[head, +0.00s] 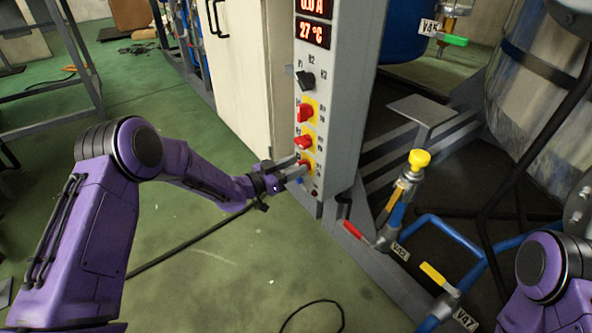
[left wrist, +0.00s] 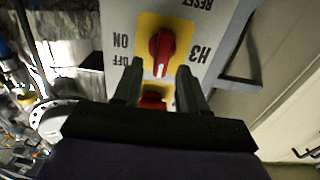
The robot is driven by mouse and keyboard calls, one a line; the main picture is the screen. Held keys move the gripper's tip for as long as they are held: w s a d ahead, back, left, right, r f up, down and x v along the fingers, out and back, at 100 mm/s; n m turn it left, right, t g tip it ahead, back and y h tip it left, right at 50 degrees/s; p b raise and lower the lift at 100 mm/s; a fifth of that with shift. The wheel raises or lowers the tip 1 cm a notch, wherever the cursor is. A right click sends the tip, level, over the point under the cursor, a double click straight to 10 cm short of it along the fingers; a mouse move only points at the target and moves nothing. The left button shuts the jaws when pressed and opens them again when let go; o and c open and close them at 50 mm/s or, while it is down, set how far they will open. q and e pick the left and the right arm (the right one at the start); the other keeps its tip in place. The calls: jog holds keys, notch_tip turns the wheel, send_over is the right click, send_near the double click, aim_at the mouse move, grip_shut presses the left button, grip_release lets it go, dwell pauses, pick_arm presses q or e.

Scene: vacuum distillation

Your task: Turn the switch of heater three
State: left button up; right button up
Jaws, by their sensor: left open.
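The grey control panel (head: 333,85) stands at the centre of the head view. It carries several red switches on yellow plates. The lowest, the heater three switch (head: 306,163), is partly hidden by my left gripper (head: 294,171). In the left wrist view the panel appears upside down, and the red switch (left wrist: 162,50) marked H3 has its handle near vertical, with ON and OFF printed to its left. My left gripper (left wrist: 160,78) is open, its fingertips reaching toward this switch from either side; I cannot tell whether they touch it. My right gripper is out of view.
Another red switch (left wrist: 153,97) shows between the fingers. Above in the head view are two more red switches (head: 303,142) and a black switch (head: 305,80). A beige cabinet (head: 240,80) stands left of the panel; valves and blue pipes (head: 450,245) stand right. Green floor is open at left.

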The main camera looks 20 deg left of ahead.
pick_arm(q)
jog(key=shift+w+d, duration=0.4)
jog(key=shift+w, duration=0.05)
grip_shut()
